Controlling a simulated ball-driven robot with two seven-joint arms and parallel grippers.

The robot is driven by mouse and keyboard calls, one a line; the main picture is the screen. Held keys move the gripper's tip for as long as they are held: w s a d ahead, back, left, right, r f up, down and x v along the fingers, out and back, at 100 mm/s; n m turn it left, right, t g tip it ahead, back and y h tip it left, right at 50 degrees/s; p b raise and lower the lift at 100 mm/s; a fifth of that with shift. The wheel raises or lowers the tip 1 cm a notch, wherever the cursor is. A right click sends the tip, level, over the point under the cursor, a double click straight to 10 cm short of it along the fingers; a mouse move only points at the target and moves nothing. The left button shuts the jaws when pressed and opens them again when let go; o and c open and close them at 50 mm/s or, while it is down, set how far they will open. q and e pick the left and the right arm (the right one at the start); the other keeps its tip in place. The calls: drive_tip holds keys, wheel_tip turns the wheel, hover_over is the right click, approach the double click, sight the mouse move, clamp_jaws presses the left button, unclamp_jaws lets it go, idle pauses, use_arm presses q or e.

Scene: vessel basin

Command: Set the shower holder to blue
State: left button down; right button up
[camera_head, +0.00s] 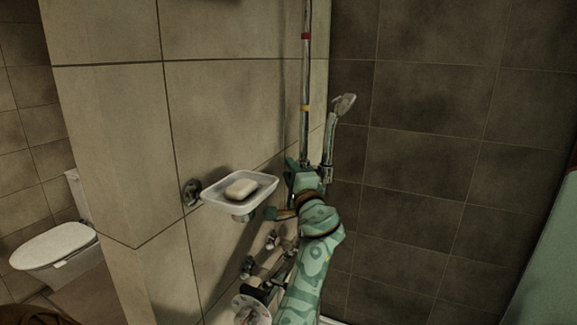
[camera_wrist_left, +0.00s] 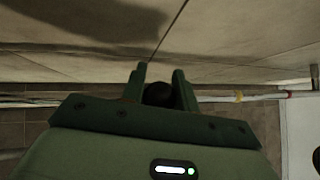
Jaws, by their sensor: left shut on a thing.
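The shower holder (camera_head: 327,172) sits on the upright metal rail (camera_head: 306,75). The hand shower (camera_head: 344,104) stands in it, slightly tilted, with its head up. The rail has a red band (camera_head: 306,36) high up and a yellow band (camera_head: 305,108) lower down. The holder is below the yellow band. No blue band shows. My left gripper (camera_head: 303,172) is at the rail and shut on the holder, whose far side it partly hides. In the left wrist view a dark round knob (camera_wrist_left: 158,94) lies between the fingers, and the yellow band (camera_wrist_left: 238,96) shows right of them.
A white soap dish (camera_head: 263,198) with a soap bar (camera_head: 241,189) juts from the tiled wall just left of my gripper. Metal taps (camera_head: 272,240) are below, close to my forearm. A toilet (camera_head: 55,245) stands far left. Right of the hand shower is open space before the dark tiles.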

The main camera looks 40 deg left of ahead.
use_arm(q)
wheel_tip(320, 180, down, 3)
drive_tip(key=shift+f+b, duration=0.1)
drive_tip(key=shift+b, duration=0.7)
drive_tip(key=c, duration=1.2)
unclamp_jaws()
drive_tip(key=shift+w, duration=0.1)
drive_tip(key=shift+o, duration=0.6)
drive_tip(key=shift+w, duration=0.2)
